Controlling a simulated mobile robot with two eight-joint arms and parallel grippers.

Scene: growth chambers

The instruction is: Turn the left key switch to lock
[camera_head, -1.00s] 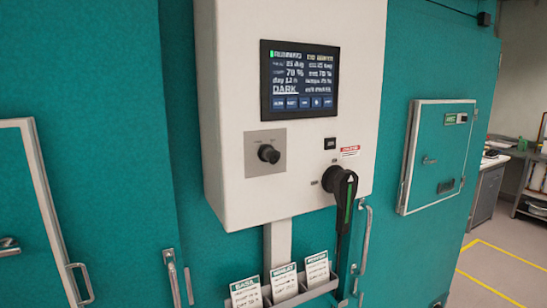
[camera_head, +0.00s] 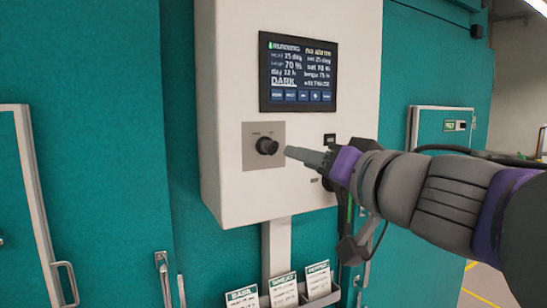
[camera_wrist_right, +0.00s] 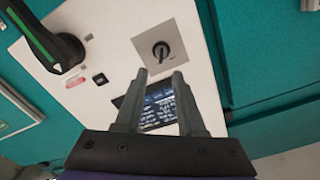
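The left key switch (camera_head: 266,146) is a black round knob on a square grey plate (camera_head: 249,158), low on the left of the white control box. In the right wrist view the switch (camera_wrist_right: 160,50) shows a dark bar-shaped grip, just beyond my fingertips. My right gripper (camera_head: 292,153) reaches in from the right, its tips beside the plate's right edge and apart from the knob. In the right wrist view the gripper (camera_wrist_right: 160,74) is open, with nothing between its fingers. My left gripper is not in view.
A screen (camera_head: 297,73) sits above the switch. The black rotary handle with a green stripe (camera_wrist_right: 40,38) is right of the switch, mostly hidden by my arm in the head view. Cards (camera_head: 283,288) stand in a holder below the box. Teal doors (camera_head: 85,70) flank it.

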